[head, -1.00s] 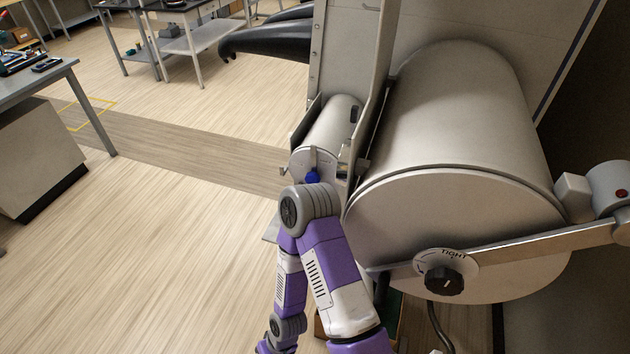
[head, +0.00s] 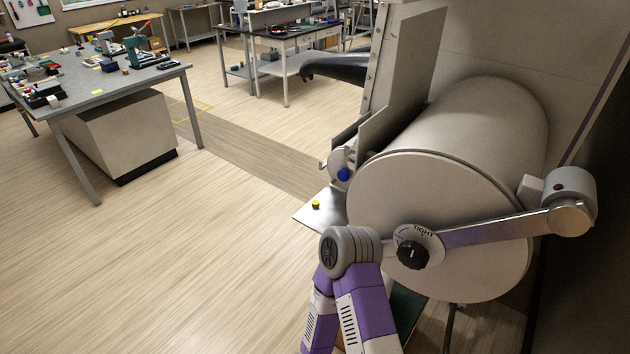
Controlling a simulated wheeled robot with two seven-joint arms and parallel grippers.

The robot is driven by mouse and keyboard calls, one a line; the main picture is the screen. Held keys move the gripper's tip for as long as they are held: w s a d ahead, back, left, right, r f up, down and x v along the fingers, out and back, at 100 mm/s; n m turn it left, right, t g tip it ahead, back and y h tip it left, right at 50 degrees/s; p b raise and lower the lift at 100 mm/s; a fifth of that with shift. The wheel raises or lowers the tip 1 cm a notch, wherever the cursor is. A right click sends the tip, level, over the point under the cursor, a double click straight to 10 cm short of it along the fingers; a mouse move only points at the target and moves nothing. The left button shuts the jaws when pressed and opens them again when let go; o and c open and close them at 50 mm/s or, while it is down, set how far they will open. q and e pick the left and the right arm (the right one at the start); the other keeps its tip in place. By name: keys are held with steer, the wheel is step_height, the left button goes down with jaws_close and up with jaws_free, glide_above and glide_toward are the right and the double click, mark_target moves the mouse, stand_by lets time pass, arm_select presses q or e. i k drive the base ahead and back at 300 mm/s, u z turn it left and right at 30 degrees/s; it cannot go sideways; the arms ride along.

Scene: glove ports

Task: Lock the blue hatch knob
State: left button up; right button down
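The blue knob (head: 343,174) is small and round, on the front of the small metal hatch (head: 337,157). Most of that small hatch is hidden behind the large grey cylinder hatch (head: 440,205) and a metal panel. Neither of my grippers is in view.
A metal shelf (head: 322,209) carrying a small yellow thing (head: 316,204) sticks out below the blue knob. A grey bar (head: 500,226) crosses the large hatch. A black glove (head: 338,66) hangs behind. A cluttered table (head: 75,98) stands left. The floor between is clear.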

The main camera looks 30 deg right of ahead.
mark_target(344, 175)
steer(key=u, duration=0.75)
steer(key=i, duration=0.85)
steer(key=z, duration=2.9)
